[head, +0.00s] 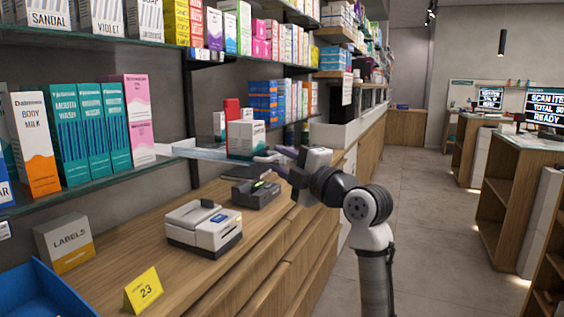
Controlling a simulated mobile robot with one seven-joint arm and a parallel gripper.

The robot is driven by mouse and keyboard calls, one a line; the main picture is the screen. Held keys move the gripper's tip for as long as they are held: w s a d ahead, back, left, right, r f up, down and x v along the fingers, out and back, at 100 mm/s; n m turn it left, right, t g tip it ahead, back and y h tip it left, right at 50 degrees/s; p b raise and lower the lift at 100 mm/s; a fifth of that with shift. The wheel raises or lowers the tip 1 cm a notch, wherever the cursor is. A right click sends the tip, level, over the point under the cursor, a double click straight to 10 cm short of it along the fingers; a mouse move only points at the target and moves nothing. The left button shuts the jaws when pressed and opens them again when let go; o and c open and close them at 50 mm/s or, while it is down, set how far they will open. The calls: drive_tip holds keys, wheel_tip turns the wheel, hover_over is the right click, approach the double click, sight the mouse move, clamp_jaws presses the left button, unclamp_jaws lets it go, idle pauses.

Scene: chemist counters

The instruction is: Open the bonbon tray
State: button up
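I cannot make out anything that is clearly a bonbon tray in the head view. My arm rises at the right of the wooden counter, and my gripper (266,156) reaches left over the counter's back part, level with the lower glass shelf. The fingers are small and overlap a white and teal box (246,138) behind them. I cannot tell whether they touch anything or how far apart they are. An open blue tray (42,290) sits at the front left corner of the counter, far from my gripper; its contents are out of view.
On the wooden counter (190,284) stand a white label printer (204,228), a dark grey device (256,195), a labels box (64,243) and a yellow card marked 23 (144,291). Boxed products fill the glass shelves (100,187) above. The aisle floor (425,230) at right is clear.

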drive_tip(key=b+v, duration=0.2)
drive_tip(key=v, duration=1.1)
drive_tip(key=shift+f, duration=0.1)
